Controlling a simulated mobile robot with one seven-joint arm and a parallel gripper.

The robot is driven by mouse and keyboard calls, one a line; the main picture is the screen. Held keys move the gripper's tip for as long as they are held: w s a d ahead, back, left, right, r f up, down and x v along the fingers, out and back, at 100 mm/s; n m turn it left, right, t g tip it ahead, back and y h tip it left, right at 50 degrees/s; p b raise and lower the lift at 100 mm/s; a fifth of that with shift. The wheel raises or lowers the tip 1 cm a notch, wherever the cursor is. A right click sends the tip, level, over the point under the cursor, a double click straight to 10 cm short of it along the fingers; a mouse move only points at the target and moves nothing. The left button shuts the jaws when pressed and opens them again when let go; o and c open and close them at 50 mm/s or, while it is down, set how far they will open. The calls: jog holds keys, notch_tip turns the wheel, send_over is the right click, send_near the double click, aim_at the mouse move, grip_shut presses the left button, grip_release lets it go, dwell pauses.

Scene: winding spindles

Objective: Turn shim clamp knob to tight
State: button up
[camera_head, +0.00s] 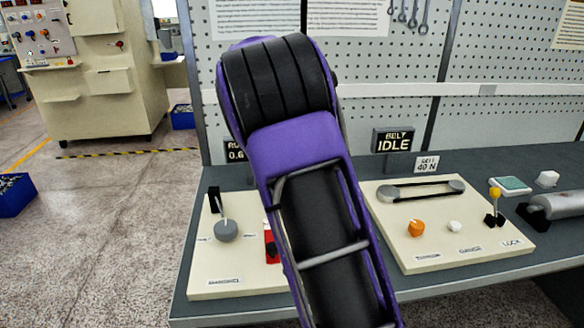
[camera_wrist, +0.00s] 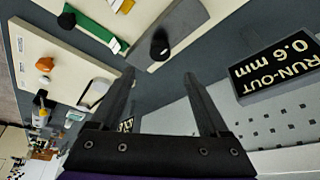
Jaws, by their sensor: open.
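My gripper (camera_wrist: 160,76) is open and empty in the wrist view, its two dark fingers apart. It points toward the bench, and a black knob or post (camera_wrist: 160,44) on a grey bar (camera_wrist: 182,30) shows just beyond the fingertips. A green strip (camera_wrist: 96,22) lies beside that bar. No readable label marks the shim clamp knob, so I cannot tell which part it is. In the head view my arm hides my gripper and part of the left cream panel (camera_head: 210,265). That panel carries a grey knob (camera_head: 226,230) and a red part (camera_head: 270,243).
A run-out display reading 0.6 mm (camera_wrist: 278,68) stands close right of the fingers in the wrist view. The right cream panel (camera_head: 400,245) has a belt, an orange knob (camera_head: 416,228) and a yellow-tipped lever (camera_head: 495,193). A pegboard (camera_head: 490,60) rises behind the bench.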

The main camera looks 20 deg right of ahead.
jog(key=v, duration=0.7)
jog(key=shift+p, duration=0.3)
